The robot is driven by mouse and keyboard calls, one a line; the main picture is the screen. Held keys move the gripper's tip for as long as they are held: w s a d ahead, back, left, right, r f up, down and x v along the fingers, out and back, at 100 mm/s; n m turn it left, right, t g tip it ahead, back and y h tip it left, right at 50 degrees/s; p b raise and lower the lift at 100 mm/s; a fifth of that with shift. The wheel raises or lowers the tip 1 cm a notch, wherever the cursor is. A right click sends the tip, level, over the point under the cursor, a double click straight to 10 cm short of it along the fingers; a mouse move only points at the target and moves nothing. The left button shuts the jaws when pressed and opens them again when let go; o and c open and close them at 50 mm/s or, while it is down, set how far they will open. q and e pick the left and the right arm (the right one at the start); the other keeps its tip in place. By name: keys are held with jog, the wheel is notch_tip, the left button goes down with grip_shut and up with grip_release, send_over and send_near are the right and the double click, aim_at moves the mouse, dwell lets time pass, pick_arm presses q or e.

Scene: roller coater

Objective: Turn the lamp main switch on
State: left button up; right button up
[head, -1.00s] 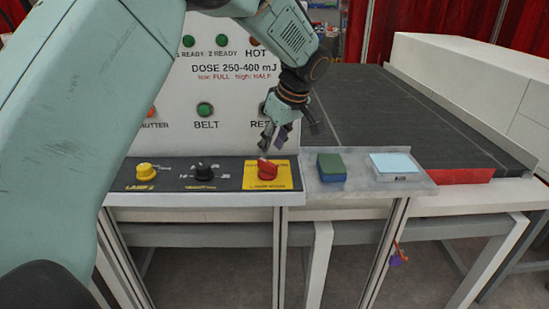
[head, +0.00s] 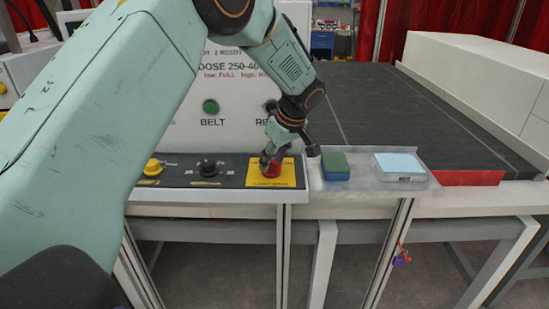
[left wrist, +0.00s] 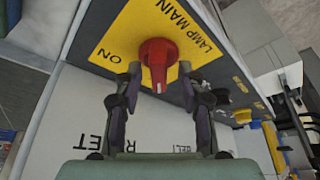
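The lamp main switch is a red rotary knob (head: 272,171) on a yellow plate (head: 290,180) at the right end of the dark control strip. In the left wrist view, the red knob (left wrist: 158,58) sits beside the printed words LAMP MAIN and ON. Its handle points to the bottom of that picture. My left gripper (head: 271,160) is down at the knob. In the left wrist view, its fingers (left wrist: 160,74) are spread, one on each side of the handle, with small gaps apparent. Contact cannot be told. My right gripper is not in view.
A black knob (head: 207,168) and a yellow knob (head: 153,167) are left on the strip. A green-and-blue block (head: 336,167) and a light-blue-topped block (head: 399,166) lie on the ledge to the right. The upright panel with a green BELT button (head: 210,106) rises behind.

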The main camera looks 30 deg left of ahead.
pick_arm(q)
jog(key=shift+s+a, duration=0.25)
jog(key=shift+a, duration=0.25)
jog(key=shift+w+f, duration=0.1)
jog(key=shift+w, duration=0.05)
jog(key=shift+c, duration=0.9)
jog(key=shift+w+d, duration=0.35)
jog(key=shift+d, duration=0.1)
jog(key=shift+c, duration=1.4)
jog(key=shift+d, duration=0.1)
jog(key=shift+c, duration=0.8)
jog(key=shift+s+a, duration=0.25)
jog(key=shift+a, duration=0.05)
grip_shut()
jog(key=shift+w, duration=0.1)
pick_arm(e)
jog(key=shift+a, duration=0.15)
pick_arm(q)
jog(key=shift+d, duration=0.15)
